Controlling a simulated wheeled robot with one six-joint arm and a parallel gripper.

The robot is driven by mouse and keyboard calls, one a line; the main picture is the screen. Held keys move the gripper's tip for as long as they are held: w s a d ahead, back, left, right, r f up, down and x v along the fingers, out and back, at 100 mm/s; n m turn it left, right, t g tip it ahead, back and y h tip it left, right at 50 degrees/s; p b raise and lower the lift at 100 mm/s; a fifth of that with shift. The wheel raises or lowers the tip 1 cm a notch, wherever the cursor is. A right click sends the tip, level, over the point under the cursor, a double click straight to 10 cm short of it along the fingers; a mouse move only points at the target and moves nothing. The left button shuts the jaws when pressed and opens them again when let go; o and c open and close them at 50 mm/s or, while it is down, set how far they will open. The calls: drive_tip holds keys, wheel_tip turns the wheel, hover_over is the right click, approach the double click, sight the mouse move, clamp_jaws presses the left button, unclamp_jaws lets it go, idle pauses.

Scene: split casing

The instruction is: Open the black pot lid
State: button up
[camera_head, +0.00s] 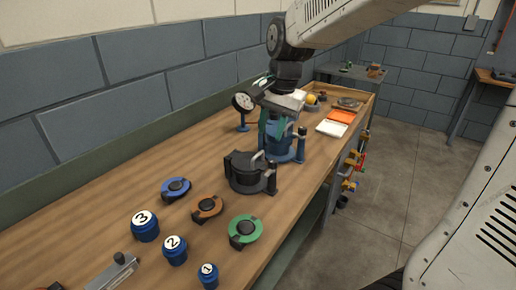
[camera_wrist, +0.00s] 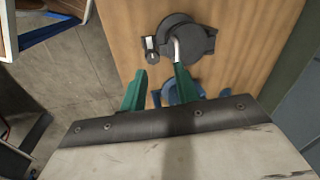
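The black pot (camera_head: 246,176) stands on the workbench with its lid on, a pale handle (camera_head: 256,157) on top and a dark post at its right side. It also shows in the wrist view (camera_wrist: 203,42), beyond my fingertips, with the handle near the right finger's tip. My gripper (camera_head: 270,127) points down with green fingers apart and nothing between them. In the head view it is over or just in front of the blue pot (camera_head: 287,150), behind the black pot. The wrist view shows both fingers (camera_wrist: 160,72) spread, with the blue pot (camera_wrist: 184,92) partly hidden behind them.
A gauge on a stand (camera_head: 243,103) is left of my gripper. An orange pad (camera_head: 342,116) is farther back. The wall borders the left.

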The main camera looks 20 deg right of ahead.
drive_tip(key=m, duration=0.2)
approach(258, 154)
drive_tip(key=f, duration=0.5)
drive_tip(key=w+f, duration=0.1)
drive_tip(key=f, duration=0.1)
drive_tip(key=shift+w+a+f, duration=0.1)
drive_tip(key=shift+a+f, duration=0.15)
drive_tip(key=shift+a, duration=0.15)
clamp_jaws()
